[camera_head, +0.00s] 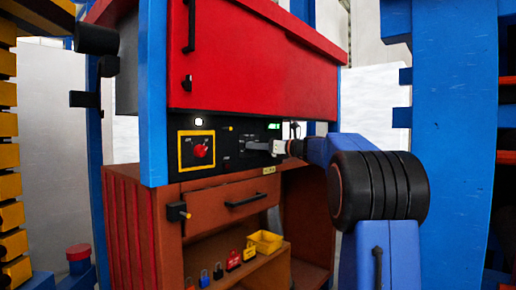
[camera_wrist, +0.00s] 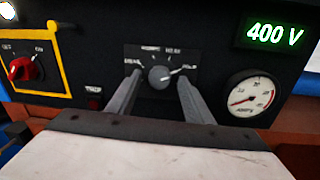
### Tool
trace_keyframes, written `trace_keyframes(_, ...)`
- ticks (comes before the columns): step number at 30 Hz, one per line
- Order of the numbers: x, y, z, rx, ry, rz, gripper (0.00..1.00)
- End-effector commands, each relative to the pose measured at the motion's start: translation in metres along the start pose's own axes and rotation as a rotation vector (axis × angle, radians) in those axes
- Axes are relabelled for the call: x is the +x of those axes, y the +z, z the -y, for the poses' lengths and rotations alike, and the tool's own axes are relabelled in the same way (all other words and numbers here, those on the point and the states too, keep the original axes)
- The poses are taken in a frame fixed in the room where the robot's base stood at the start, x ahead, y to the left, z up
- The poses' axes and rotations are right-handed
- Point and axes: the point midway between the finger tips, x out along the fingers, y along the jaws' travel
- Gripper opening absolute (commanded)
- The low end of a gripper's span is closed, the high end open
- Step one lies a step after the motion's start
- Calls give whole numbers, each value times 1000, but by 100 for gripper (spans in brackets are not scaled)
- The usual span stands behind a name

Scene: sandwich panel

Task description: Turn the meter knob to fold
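The meter knob (camera_wrist: 160,76) is a small round grey knob on a dark plate, with small white labels around its upper side. A white pointer mark on it appears to point right and slightly up, towards the right-hand label; the labels are too blurred to read surely. My gripper (camera_wrist: 157,82) is open, with one grey finger on each side of the knob. I see gaps between the fingers and the knob; whether the tips reach around it in depth I cannot tell. In the head view my gripper (camera_head: 270,147) is at the black panel and hides the knob.
A red switch (camera_wrist: 27,70) on a yellow-framed plate is at left. A red trip button (camera_wrist: 95,101) lies left of the knob. A green 400 V display (camera_wrist: 274,34) and a round gauge (camera_wrist: 250,96) are at right. A drawer (camera_head: 232,203) is below the panel.

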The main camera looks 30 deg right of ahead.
Motion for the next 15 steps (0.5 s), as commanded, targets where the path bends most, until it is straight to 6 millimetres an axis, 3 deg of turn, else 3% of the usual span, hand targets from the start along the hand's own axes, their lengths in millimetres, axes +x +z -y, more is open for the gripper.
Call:
trace_keyframes(8, -12, 1, 0, -1, -1, 1, 47)
trace_keyframes(15, -56, 1, 1, -1, -3, 1, 47)
